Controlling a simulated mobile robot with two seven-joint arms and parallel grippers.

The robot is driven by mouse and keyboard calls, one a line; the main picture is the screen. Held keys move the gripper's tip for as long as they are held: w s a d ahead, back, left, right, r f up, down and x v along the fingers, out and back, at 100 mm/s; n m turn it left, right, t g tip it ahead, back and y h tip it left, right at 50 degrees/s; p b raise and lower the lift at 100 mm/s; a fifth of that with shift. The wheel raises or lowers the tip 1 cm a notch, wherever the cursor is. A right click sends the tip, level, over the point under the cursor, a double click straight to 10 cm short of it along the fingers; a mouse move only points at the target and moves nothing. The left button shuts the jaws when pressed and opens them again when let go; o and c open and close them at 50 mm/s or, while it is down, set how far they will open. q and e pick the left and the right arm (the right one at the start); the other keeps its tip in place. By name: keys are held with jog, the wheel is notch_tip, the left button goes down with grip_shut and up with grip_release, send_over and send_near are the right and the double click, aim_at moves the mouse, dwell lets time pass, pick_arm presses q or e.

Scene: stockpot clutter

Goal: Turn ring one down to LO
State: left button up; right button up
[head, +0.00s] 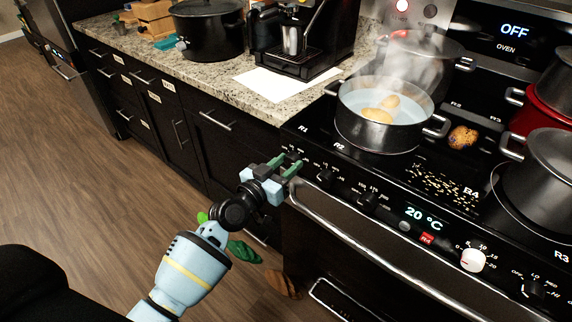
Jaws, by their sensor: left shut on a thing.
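My left gripper (289,166) reaches in from below at the left end of the stove's front control panel. Its green-tipped fingers are shut at the place of the leftmost knob, and they hide what is between them. Dial marks show just right of the fingers. The label R1 is on the black stove top (313,131) above the gripper. To the right are a black knob (326,178), another black knob (367,200), a white knob (472,260) and a black knob (533,289). The pointer of the held knob cannot be read. My right gripper is not in view.
A steaming pot (350,130) of water with potatoes stands behind the panel. A display (424,216) reads 20 °C, with R4 lit red below. The oven handle (345,228) runs close beside the gripper. More pots stand at the back and right. Crumbs lie on the stove top.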

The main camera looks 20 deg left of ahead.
pick_arm(q)
jog(key=n, duration=0.3)
jog(key=shift+a, duration=0.1)
jog(key=n, duration=0.9)
jog(key=shift+a+f, duration=0.1)
jog(key=shift+f, duration=0.05)
jog(key=shift+n+p, duration=0.4)
jog(key=shift+n, duration=1.7)
jog(key=shift+f, duration=0.1)
jog(key=o, duration=1)
jog(key=shift+c, duration=0.2)
